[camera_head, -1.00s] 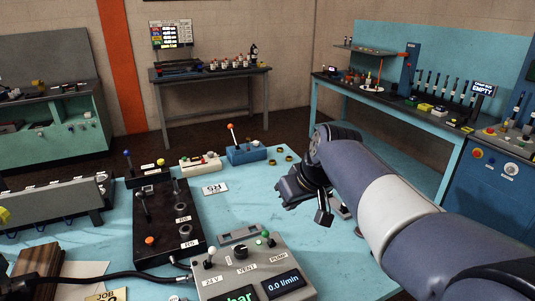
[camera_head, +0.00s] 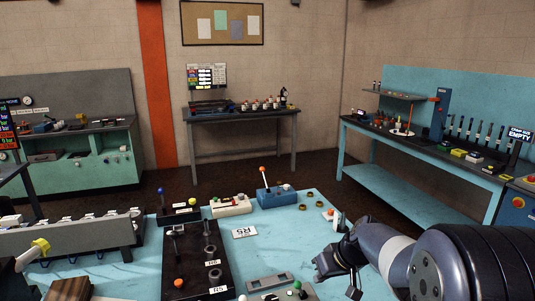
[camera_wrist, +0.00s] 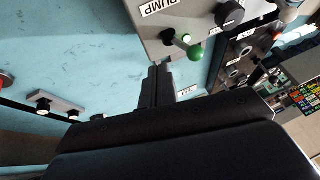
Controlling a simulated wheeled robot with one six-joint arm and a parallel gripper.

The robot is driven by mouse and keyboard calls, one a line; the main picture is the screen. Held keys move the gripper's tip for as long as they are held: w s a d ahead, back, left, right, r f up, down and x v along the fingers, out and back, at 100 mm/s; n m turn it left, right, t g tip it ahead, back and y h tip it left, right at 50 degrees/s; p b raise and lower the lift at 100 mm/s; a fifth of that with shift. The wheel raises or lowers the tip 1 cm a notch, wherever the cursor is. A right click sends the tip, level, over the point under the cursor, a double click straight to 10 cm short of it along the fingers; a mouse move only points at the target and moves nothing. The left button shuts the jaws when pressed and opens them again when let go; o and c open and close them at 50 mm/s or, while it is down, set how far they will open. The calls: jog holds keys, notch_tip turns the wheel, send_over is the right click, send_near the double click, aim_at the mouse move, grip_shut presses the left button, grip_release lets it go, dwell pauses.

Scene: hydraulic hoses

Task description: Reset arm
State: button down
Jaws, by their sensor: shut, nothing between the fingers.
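My gripper (camera_head: 337,274) is at the lower right of the head view, above the right part of the light blue bench top (camera_head: 318,237). It is shut and empty. In the wrist view its dark fingers (camera_wrist: 158,82) are together, near the picture's middle. Just past them is the grey control box (camera_wrist: 165,42) with a PUMP label and a green-knobbed lever (camera_wrist: 194,52). I cannot tell whether the fingers touch it. In the head view, only the top of this box shows at the bottom edge. My arm comes in from the lower right.
A black block with levers (camera_head: 196,262) stands left of my gripper. A blue box with an orange-knobbed lever (camera_head: 276,195) stands at the bench's back edge. Side benches stand behind, left (camera_head: 80,165) and right (camera_head: 420,172). The air above the bench is mostly clear.

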jog(key=shift+d+f+y, duration=0.1)
jog(key=shift+f+y, duration=0.2)
jog(key=shift+w+d+f+m+y+p, duration=0.4)
jog(key=shift+d+f+y, duration=0.25)
jog(key=shift+y, duration=0.35)
jog(key=shift+w, duration=0.1)
